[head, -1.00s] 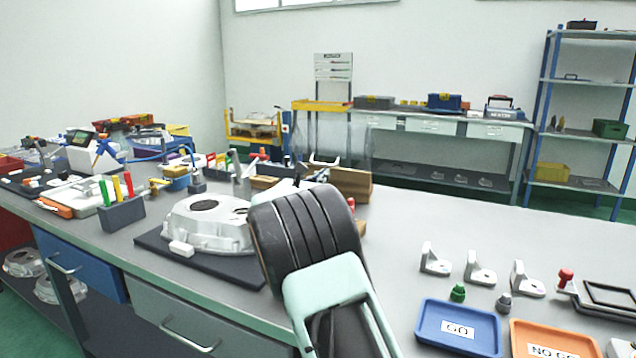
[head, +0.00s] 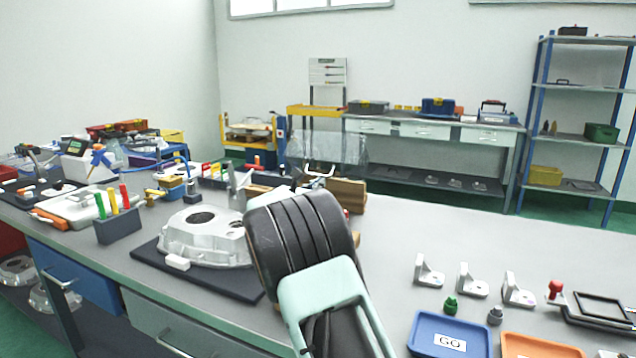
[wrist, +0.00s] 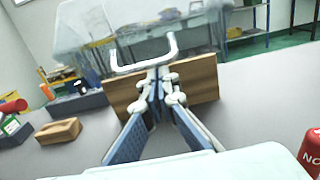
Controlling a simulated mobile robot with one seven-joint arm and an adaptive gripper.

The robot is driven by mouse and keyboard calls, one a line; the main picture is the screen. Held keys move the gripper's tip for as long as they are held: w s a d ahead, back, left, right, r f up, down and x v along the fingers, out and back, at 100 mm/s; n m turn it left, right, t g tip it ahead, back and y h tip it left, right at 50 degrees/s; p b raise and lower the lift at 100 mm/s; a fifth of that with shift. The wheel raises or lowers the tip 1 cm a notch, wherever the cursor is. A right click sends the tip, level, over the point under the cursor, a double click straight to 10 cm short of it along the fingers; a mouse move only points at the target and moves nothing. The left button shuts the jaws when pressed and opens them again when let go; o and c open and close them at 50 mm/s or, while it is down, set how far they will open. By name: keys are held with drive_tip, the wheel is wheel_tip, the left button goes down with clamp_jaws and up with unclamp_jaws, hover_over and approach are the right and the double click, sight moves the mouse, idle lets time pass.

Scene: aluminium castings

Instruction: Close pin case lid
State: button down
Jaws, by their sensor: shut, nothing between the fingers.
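The pin case (head: 346,192) is a wooden box on the bench, partly hidden behind my arm in the head view. Its wooden front also shows in the wrist view (wrist: 206,80). The clear lid (head: 328,149) stands raised above the box, and the same clear lid fills the upper wrist view (wrist: 95,40). A pale bar handle (wrist: 143,66) shows in front of the lid. My gripper (wrist: 160,80) has its blue-padded fingers together, empty, pointing at the wooden front near the handle. Whether they touch is unclear. My arm hides the fingers in the head view.
A silver casting (head: 207,236) lies on a dark mat left of my arm. A block with coloured handles (head: 118,225) stands farther left. Brackets (head: 472,280) and a blue GO tray (head: 450,333) lie at right. A red NO-marked cylinder (wrist: 312,150) is near my gripper.

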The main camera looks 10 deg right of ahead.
drive_tip(key=shift+r+p, duration=0.25)
drive_tip(key=shift+p, duration=0.1)
